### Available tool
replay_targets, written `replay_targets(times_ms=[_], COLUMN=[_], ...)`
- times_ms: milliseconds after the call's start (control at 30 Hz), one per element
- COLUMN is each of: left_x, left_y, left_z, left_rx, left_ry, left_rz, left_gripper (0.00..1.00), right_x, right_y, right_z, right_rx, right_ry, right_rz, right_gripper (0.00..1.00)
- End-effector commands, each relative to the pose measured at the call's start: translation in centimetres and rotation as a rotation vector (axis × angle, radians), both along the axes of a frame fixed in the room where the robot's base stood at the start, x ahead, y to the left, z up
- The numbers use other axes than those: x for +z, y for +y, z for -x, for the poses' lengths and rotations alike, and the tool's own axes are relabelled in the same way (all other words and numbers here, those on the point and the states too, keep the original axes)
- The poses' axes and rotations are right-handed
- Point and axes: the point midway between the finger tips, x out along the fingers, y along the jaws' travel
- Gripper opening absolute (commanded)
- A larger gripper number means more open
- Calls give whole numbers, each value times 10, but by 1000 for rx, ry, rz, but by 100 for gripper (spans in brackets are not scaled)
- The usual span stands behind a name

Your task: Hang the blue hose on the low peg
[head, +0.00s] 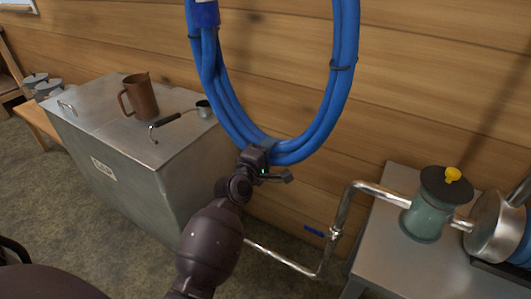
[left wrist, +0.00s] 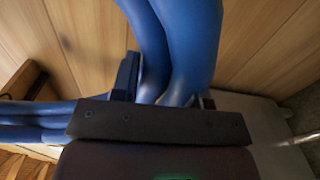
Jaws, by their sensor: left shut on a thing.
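The blue hose (head: 347,70) is a coil of several strands bound with dark ties, hanging in front of the wooden wall. Its top is cut off by the upper edge of the head view. My left gripper (head: 262,154) is shut on the bottom of the coil. In the left wrist view the hose (left wrist: 185,35) passes between the fingers of the left gripper (left wrist: 162,88). I cannot make out the low peg in either view. My right gripper is not in view.
A metal tank (head: 130,165) with a brown jug (head: 138,97) and a dark-handled ladle (head: 172,120) on its lid stands at the left. A bent metal pipe (head: 340,222) runs low at the right to a green canister (head: 428,215) on a metal table (head: 385,262).

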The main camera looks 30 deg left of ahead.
Motion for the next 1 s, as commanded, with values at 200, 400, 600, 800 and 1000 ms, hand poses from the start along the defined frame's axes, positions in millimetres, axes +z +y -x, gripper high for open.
replay_targets(times_ms=[200, 400, 600, 800, 1000], left_x=[11, 13, 16, 19, 18], left_y=[-3, -6, -8, -11, -11], left_z=[-12, -21, -31, -39, -41], left_rx=[1, 0, -1, -1, 0], left_ry=[-11, -10, -9, -9, -7], left_rz=[-2, -1, -1, -2, -2], left_gripper=[0, 0, 0, 0, 0], right_x=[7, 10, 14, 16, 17], right_y=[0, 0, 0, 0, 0], right_z=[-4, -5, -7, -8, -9], right_rx=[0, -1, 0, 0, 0], right_ry=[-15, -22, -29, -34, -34], right_rz=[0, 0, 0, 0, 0], right_gripper=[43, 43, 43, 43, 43])
